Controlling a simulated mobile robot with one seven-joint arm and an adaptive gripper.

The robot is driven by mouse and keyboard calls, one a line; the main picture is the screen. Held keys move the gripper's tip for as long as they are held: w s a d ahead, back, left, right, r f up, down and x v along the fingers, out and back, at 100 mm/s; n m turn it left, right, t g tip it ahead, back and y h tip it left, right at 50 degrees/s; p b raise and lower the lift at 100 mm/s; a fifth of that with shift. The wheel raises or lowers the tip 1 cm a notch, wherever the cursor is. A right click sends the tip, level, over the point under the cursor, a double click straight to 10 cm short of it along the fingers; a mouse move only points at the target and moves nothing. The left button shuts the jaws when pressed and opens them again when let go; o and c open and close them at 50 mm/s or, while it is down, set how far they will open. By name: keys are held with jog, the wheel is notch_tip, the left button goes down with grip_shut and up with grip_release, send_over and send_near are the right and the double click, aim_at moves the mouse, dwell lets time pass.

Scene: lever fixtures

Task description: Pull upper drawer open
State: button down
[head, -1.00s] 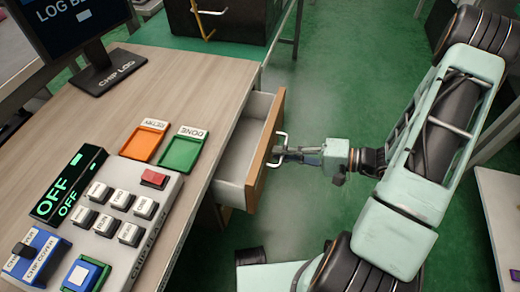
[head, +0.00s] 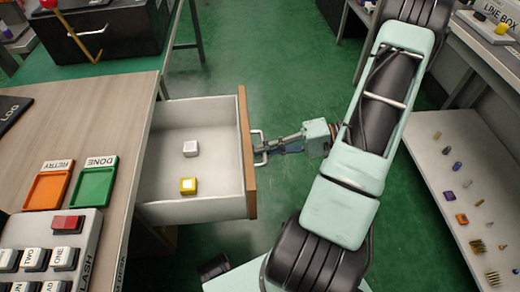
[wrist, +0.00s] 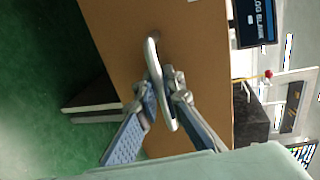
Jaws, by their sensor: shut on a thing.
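The upper drawer (head: 160,208) stands well out from the right side of the wooden desk (head: 100,100), with its inside in view. Its wooden front (head: 248,150) carries a metal bar handle (head: 259,158). My gripper (head: 275,147) is at the outer side of that front, shut on the handle. In the wrist view my gripper (wrist: 162,95) has one finger on each side of the handle (wrist: 154,65).
An orange RETRY tray (head: 48,186), a green DONE tray (head: 95,182) and a button panel (head: 50,255) are on the desk. A white shelf (head: 440,160) with several small parts stands at right. Green floor (head: 290,70) is open beyond the drawer.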

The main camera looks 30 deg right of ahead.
jog(key=c, duration=2.3)
grip_release()
jog(key=shift+c, duration=0.2)
jog(key=v, duration=1.2)
